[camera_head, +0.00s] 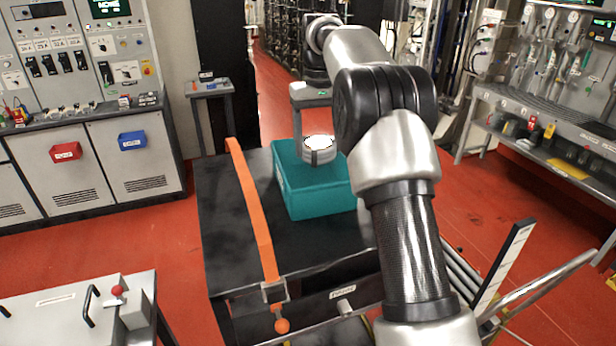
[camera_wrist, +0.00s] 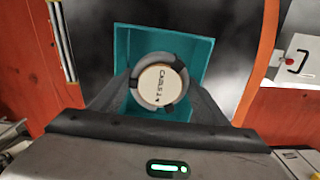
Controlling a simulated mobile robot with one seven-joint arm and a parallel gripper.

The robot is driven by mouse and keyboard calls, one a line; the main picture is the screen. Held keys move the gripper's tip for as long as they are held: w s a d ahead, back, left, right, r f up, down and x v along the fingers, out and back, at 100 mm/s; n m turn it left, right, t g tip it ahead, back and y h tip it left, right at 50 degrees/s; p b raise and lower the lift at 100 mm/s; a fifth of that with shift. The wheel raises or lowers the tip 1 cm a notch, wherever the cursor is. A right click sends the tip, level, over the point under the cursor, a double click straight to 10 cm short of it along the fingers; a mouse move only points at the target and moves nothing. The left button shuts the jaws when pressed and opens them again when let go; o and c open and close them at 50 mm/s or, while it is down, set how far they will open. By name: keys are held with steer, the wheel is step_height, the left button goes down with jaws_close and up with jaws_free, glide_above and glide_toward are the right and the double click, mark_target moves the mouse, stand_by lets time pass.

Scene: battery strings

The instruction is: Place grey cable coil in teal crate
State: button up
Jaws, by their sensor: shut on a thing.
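The grey cable coil (camera_wrist: 147,98) has a pale round label on its top and dark ties around its ring. My gripper (camera_wrist: 160,97) is shut on it, with a dark finger at each side. In the head view the coil (camera_head: 319,157) hangs at the teal crate (camera_head: 322,201), overlapping its far right part. The open crate stands on a black-topped bench. In the wrist view the coil lies in front of the crate's interior, and the crate's wall (camera_wrist: 196,50) shows around it. The coil appears above the crate floor; its exact height is unclear. My arm hides the crate's right side.
An orange strap (camera_head: 252,205) runs along the black bench (camera_head: 228,215) left of the crate. A grey cart (camera_head: 70,305) with a red knob stands at the lower left. Red and blue bins hang on the left cabinets. A tool bench stands at the right.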

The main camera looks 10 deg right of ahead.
step_height(320, 180, down, 12)
steer(key=shift+f, duration=0.2)
stand_by(0.4)
steer(key=shift+s, duration=0.1)
steer(key=shift+f, duration=0.2)
steer(key=o, duration=1.2)
steer(key=shift+r, duration=0.1)
